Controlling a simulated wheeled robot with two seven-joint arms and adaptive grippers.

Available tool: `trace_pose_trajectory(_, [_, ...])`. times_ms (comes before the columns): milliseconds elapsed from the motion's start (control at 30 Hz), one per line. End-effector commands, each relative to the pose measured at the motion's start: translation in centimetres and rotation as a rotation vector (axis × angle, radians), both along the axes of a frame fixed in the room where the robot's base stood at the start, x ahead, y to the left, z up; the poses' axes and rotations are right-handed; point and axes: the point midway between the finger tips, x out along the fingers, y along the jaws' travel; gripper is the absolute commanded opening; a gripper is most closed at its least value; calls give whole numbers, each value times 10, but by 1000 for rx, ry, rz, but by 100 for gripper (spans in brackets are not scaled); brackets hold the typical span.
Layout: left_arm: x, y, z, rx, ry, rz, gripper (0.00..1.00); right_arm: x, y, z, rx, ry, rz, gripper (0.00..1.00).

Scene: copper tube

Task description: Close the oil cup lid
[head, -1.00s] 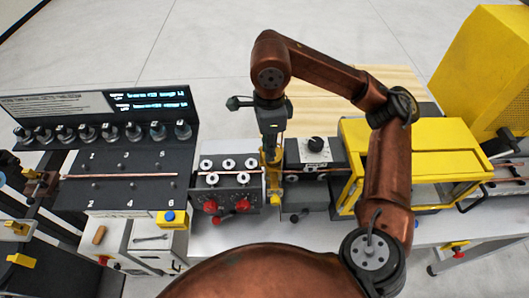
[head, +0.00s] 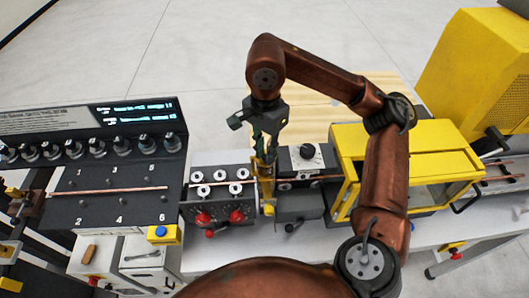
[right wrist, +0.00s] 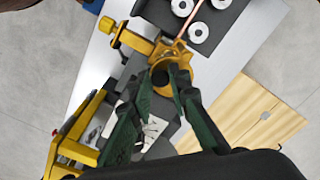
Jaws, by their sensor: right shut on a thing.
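The yellow oil cup (head: 267,190) stands at the copper tube line, between the block with red knobs and the dark block on its right. In the right wrist view the cup (right wrist: 176,53) shows a round yellow rim and a dark round area. My right gripper (head: 264,157) reaches down onto the cup from above. In the right wrist view its green fingers (right wrist: 165,76) close on a yellow part at the rim, which seems to be the lid. The fingers partly hide it, and I cannot tell the lid's exact angle. My left gripper is not in view.
A block with red knobs and rollers (head: 219,200) is directly left of the cup. A yellow-framed guard box (head: 400,165) stands to the right. A black panel with numbered stations (head: 115,192) is farther left. A copper tube (head: 110,190) lies across it.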

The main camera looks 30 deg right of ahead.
Motion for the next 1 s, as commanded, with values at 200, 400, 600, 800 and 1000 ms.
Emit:
trace_pose_trajectory(200, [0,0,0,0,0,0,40,2,-2,2,-2,-6,6,0])
trace_pose_trajectory(400, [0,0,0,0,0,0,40,2,-2,2,-3,-7,4,0])
trace_pose_trajectory(600, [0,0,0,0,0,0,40,2,-2,2,-2,-6,4,28])
trace_pose_trajectory(800, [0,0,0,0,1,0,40,1,-1,1,-2,-4,6,34])
trace_pose_trajectory(1000, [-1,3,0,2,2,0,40,1,-1,2,-2,-4,6,34])
